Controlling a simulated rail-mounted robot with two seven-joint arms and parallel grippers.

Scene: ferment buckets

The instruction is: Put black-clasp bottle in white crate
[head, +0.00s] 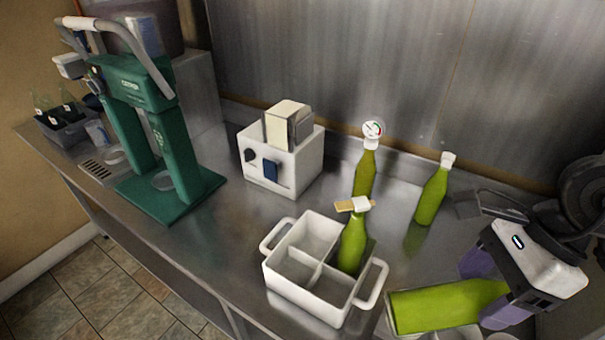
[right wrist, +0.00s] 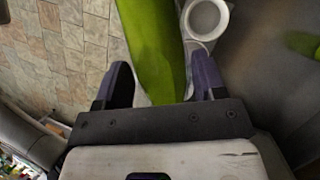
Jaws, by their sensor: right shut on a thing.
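A green bottle (head: 440,305) lies nearly level in the jaws of my right gripper (head: 492,290), its broad base pointing left, toward the crate. Its neck end is hidden by the gripper, so its clasp colour cannot be seen. The right wrist view shows the bottle (right wrist: 157,45) between the two purple fingers of the right gripper (right wrist: 160,88). The white crate (head: 308,303) stands on the counter left of the held bottle, with dividers and two side handles. Another green bottle (head: 352,245) with a white and tan top stands in its right part. My left gripper is not in view.
Behind the crate stand a green bottle with a gauge top (head: 364,172) and a white-capped green bottle (head: 432,195). A white box with slots (head: 285,160) and a green press (head: 172,165) are at left. White round containers (right wrist: 207,20) stand near the held bottle.

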